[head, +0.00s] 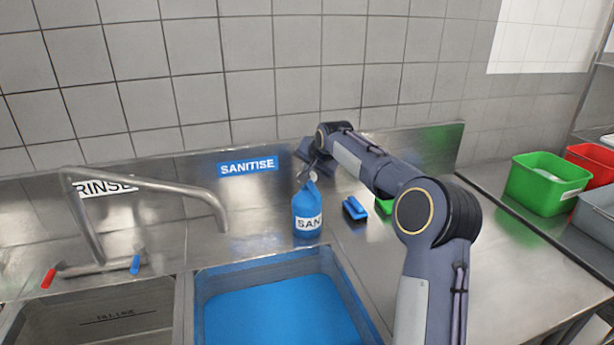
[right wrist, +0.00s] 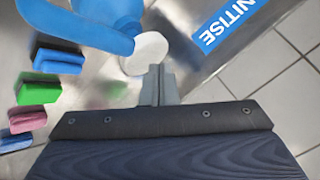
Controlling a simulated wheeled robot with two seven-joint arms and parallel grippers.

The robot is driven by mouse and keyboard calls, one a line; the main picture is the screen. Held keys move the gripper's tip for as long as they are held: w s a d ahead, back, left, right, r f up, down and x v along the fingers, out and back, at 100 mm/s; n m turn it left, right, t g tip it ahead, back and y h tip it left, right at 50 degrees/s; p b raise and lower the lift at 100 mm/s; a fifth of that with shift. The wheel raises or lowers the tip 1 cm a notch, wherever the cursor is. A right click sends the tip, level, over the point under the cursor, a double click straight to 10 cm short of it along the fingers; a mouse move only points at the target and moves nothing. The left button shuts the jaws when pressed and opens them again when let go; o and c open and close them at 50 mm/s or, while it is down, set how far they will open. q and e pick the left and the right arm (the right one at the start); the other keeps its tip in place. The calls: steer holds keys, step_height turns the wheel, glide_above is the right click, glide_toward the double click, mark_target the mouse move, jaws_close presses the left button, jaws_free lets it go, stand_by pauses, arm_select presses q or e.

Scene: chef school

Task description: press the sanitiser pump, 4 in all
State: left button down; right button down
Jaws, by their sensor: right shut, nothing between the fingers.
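The blue sanitiser bottle (head: 307,212) with a "SAN" label stands upright on the steel counter behind the blue-filled sink. Its pump top (head: 313,177) is pale. In the right wrist view the pump's white round top (right wrist: 144,53) shows beside a blue spout (right wrist: 95,30). My right gripper (head: 312,167) is over the bottle, pointing down at the pump. In the right wrist view its fingers (right wrist: 158,72) are shut and empty, with their tips at the edge of the white top. I cannot tell whether they touch it. My left gripper is not in view.
A sink of blue liquid (head: 280,308) lies in front of the bottle, with a tap (head: 150,190) to the left. A blue brush or sponge (head: 354,208) and a green one (head: 384,206) lie right of the bottle. Green (head: 545,183) and red bins stand far right.

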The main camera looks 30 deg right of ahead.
steer(key=shift+s+a+f+b, duration=0.1)
steer(key=shift+a+f+b, duration=0.05)
steer(key=shift+f+b, duration=1.2)
stand_by(1.1)
steer(key=shift+f, duration=0.1)
step_height(320, 180, up, 2)
steer(key=p, duration=0.3)
steer(key=shift+r, duration=0.25)
steer(key=shift+d+r, duration=0.2)
steer(key=shift+w+r, duration=0.1)
steer(key=shift+w, duration=0.1)
steer(key=shift+r+p, duration=0.6)
steer(key=shift+p, duration=0.05)
step_height(320, 180, up, 4)
steer(key=p, duration=0.3)
steer(key=shift+f, duration=0.1)
